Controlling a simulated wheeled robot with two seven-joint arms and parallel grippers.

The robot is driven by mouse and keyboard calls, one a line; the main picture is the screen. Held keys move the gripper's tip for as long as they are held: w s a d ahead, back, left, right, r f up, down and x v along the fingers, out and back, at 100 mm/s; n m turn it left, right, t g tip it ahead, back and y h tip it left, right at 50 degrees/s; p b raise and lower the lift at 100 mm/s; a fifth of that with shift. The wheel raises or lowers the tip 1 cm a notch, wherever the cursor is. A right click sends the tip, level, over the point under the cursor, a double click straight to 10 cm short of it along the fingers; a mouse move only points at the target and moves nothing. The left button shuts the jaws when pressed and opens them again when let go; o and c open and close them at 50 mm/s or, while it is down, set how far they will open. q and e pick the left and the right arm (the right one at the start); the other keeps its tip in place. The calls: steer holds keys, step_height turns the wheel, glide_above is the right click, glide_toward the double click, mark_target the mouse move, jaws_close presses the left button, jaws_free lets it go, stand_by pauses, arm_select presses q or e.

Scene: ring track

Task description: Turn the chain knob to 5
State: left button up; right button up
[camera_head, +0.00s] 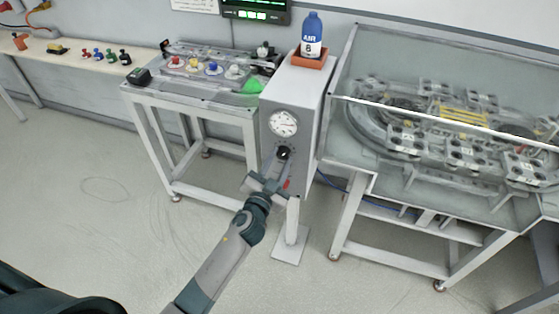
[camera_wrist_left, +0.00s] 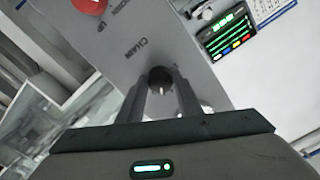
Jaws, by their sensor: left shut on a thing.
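The chain knob (camera_head: 283,153) is a small dark knob on the front of a grey control box (camera_head: 273,108), just below a round white dial gauge (camera_head: 283,123). My left gripper (camera_head: 277,168) reaches up to the box from below. In the left wrist view the knob (camera_wrist_left: 160,76) sits between the two fingers (camera_wrist_left: 163,98), which are shut on it. The word CHAIN is printed beside it on the panel. A light pointer line shows on the knob, but the number it points to cannot be read. My right gripper is not in view.
A red button (camera_wrist_left: 90,5) is on the same panel. A blue bottle (camera_head: 312,37) stands in an orange holder on the box. A glass-walled ring track table (camera_head: 352,152) is close on the right, a smaller workbench (camera_head: 190,100) on the left. The floor in front is clear.

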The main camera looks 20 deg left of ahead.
arm_select(q)
steer(key=o, duration=1)
steer(key=shift+o, duration=0.2)
steer(key=shift+s+f, duration=0.1)
steer(key=shift+s, duration=0.4)
steer(key=s+b, duration=0.4)
steer(key=s, duration=1.2)
steer(key=shift+s+a+b, duration=0.25)
steer(key=shift+a+b, duration=0.05)
steer(key=shift+b, duration=0.05)
